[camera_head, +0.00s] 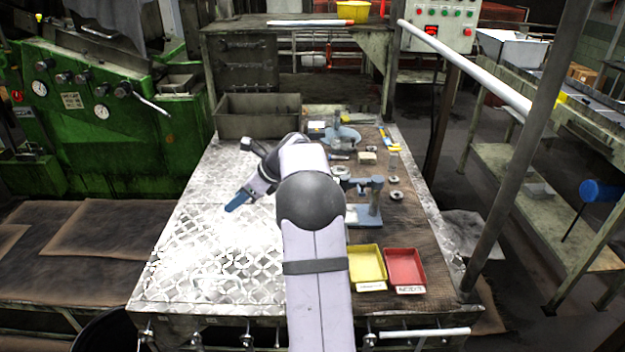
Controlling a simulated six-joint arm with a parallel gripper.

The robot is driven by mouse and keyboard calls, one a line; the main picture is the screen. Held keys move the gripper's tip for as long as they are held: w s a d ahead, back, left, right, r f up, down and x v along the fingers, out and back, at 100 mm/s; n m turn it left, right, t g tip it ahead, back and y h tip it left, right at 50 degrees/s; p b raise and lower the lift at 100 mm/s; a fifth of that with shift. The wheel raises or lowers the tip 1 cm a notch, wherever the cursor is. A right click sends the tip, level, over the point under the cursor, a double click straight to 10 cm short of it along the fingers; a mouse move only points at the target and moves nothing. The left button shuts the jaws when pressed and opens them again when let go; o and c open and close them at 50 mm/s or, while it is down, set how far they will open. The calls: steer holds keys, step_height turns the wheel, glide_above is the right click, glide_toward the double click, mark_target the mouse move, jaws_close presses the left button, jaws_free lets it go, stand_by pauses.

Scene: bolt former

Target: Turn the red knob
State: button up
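A light grey control panel (438,26) stands at the back right, with several small green and red buttons. A red square switch (431,30) on it may be the red knob; its shape is too small to tell. A small red spot (17,96) also shows on the green machine at far left. My gripper (236,203), with blue fingertips, points down and left over the metal plate on the left part of the table. It is far from the panel. Whether the fingers are apart cannot be made out, and nothing is seen held.
On the table (215,255) are a yellow tray (367,265), a red tray (405,268), a blue-grey clamp (375,197) and a metal bin (258,117). A slanted white bar (465,68) and a metal post (525,145) stand at right. The left tabletop is clear.

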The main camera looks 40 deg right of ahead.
steer(key=s+d+n+g+h, duration=0.3)
steer(key=s+d+n+h, duration=0.1)
steer(key=d+n, duration=0.3)
steer(key=s+d+n+g+h, duration=0.3)
steer(key=s+d+n, duration=0.2)
steer(key=d+n, duration=0.3)
steer(key=shift+s+d+f+g+h+p, duration=0.3)
steer(key=shift+d+g+h+p, duration=0.1)
steer(key=shift+d, duration=0.1)
steer(key=shift+p+x, duration=1.6)
steer(key=shift+x, duration=2.05)
jaws_close()
